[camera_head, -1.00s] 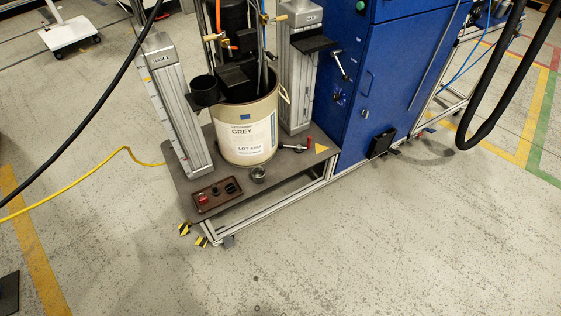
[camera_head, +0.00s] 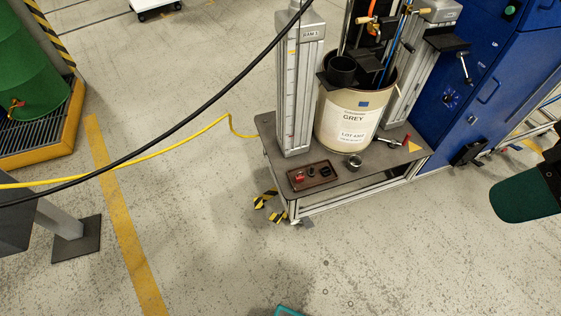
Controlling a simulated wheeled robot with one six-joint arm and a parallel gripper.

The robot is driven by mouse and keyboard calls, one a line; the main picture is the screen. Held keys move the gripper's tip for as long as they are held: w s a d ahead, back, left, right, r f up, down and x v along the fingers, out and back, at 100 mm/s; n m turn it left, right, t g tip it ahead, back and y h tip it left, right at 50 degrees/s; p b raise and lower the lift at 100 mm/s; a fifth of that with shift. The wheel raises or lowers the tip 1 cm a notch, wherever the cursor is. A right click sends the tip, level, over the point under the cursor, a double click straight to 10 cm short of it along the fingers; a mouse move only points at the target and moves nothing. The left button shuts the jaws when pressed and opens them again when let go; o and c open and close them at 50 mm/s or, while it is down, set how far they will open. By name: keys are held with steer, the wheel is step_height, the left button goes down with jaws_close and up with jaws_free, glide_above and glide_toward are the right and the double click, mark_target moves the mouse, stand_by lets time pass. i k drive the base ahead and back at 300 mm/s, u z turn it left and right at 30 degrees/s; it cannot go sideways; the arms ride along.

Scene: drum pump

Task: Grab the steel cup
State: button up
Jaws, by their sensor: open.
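The steel cup (camera_head: 354,161) is a small grey open-topped cup. It stands upright on the dark platform (camera_head: 262,128) of the drum pump, near the front edge.
A tall ram column (camera_head: 299,95) stands left of the drum, and a blue cabinet (camera_head: 470,85) is at the right. A black cable and yellow hose (camera_head: 170,153) cross the left side. A green drum (camera_head: 35,75) stands far left.

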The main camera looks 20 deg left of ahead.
mark_target(355, 162)
steer(key=u, duration=0.7)
steer(key=i, duration=0.95)
